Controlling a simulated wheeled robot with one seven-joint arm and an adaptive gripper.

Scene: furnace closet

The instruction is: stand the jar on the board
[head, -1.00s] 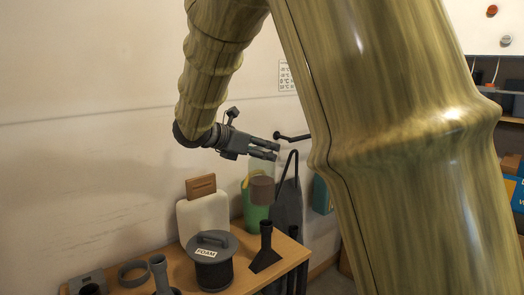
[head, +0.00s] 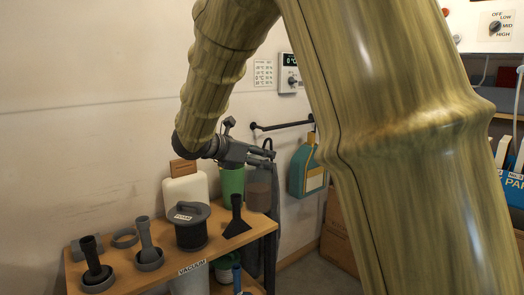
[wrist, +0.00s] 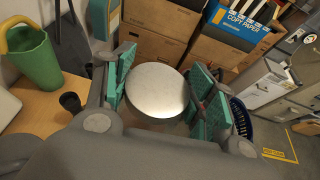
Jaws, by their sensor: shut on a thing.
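The jar (head: 258,188) looks like clear glass with brown contents in the head view. Its round silver-grey lid (wrist: 158,90) sits between my fingers in the wrist view. My gripper (head: 265,158) is shut on the jar near its top, and the jar hangs upright below the fingers. In the head view it shows by the right end of the wooden bench top (head: 215,243). In the wrist view it is right of the bench edge. I cannot make out a separate board; the bench top is the only board-like surface clear to me.
A green watering can (wrist: 32,58) stands left of the jar. A foam canister (head: 192,232), a black nozzle (head: 237,215) and several attachments crowd the bench. A blue-green jug (head: 309,170) hangs from a wall rail. Cardboard boxes (wrist: 165,25) are stacked beyond the jar.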

